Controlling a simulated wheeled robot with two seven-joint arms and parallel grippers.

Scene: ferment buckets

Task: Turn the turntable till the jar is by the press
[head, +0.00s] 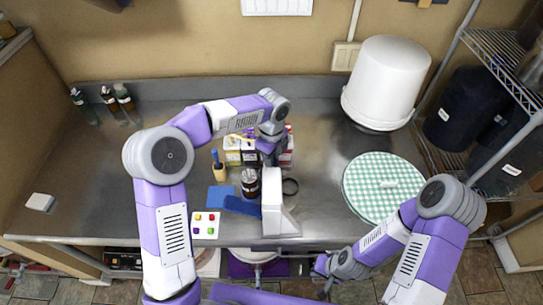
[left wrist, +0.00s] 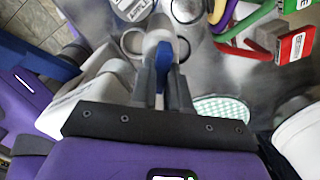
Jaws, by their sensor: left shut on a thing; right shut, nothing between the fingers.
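A dark jar (head: 250,190) with a pale label stands close to the left side of a white, upright device that looks like the press (head: 274,215). The press also shows in the left wrist view (left wrist: 85,100). My left gripper (head: 271,157) is over the top of the press, shut on a small blue part (left wrist: 163,75), perhaps its handle. My right gripper (head: 324,268) is shut and empty, low in front of the counter edge. No turntable can be made out for certain; a round green-and-white checked disc (head: 365,190) lies on the right.
A large white bucket (head: 385,85) stands at the back right. Boxes (head: 235,152) stand behind the press. Small bottles (head: 108,97) are at the back left. A blue mat (head: 218,197) and a button panel (head: 205,225) lie left of the press. The left counter is mostly clear.

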